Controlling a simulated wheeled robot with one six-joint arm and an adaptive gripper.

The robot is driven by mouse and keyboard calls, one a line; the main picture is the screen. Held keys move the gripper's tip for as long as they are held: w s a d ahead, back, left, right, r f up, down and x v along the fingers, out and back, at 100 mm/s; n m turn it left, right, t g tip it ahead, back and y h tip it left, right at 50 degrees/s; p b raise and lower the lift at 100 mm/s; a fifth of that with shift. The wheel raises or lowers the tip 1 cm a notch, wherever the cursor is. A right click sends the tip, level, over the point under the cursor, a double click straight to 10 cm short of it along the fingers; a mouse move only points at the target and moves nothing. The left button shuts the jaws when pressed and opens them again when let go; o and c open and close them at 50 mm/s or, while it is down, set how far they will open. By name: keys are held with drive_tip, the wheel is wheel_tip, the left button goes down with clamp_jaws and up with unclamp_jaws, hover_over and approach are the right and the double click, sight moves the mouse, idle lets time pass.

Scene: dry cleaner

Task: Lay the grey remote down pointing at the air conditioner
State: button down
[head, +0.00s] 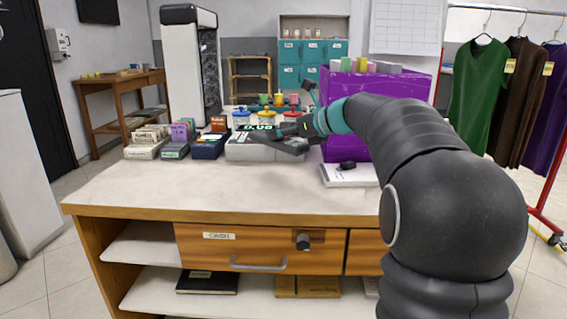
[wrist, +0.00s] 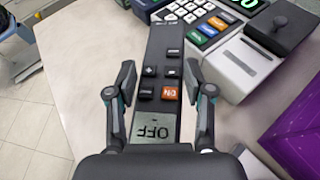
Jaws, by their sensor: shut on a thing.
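The grey remote (wrist: 160,75) is a long dark bar between the fingers of my gripper (wrist: 159,82) in the wrist view. It has several black buttons, one orange button and a small display reading OFF near my palm. My gripper is shut on it, and its far end points toward the top of the wrist view. In the head view my gripper (head: 300,125) is over the counter, in front of the cash register. No air conditioner is plainly identifiable; a tall white cabinet with a black side (head: 182,65) stands at the back left, and I cannot tell what it is.
The counter (head: 200,190) has a clear front and left part. The cash register (head: 245,150) stands behind, with small card boxes (head: 146,142) to its left. A purple box (head: 395,90) and a white pad with a dark object (head: 347,174) are on the right.

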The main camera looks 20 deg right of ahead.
sight(283, 176)
wheel_tip(283, 176, down, 8)
drive_tip(key=shift+s+d+f+b, duration=0.1)
drive_tip(key=shift+b, duration=0.65)
drive_tip(key=shift+f, duration=0.1)
drive_tip(key=shift+c, duration=2.1)
unclamp_jaws()
drive_tip(key=v, duration=1.2)
